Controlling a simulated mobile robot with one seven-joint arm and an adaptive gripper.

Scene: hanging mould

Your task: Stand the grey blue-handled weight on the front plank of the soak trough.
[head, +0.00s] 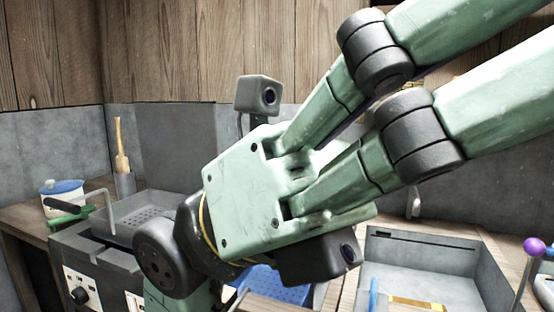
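My gripper (470,70) fills the middle and right of the head view, close to the camera. Its two green fingers with dark joints reach to the upper right, and their tips are outside the picture. A grey basin (490,272), which looks like the soak trough, is at the lower right, cut off by the bottom edge. A yellowish-brown strip (416,303), possibly a plank, shows at its bottom. An upright blue piece (373,296) stands near its left side; I cannot tell whether it is the weight's handle. No grey weight body is clearly visible.
A grey appliance (95,262) with knobs and a perforated tray (150,215) is at the left. A white pot with a blue lid (62,188) and a wooden-handled tool (121,150) stand behind. A purple-knobbed rod (533,246) is at right. My arm hides the middle.

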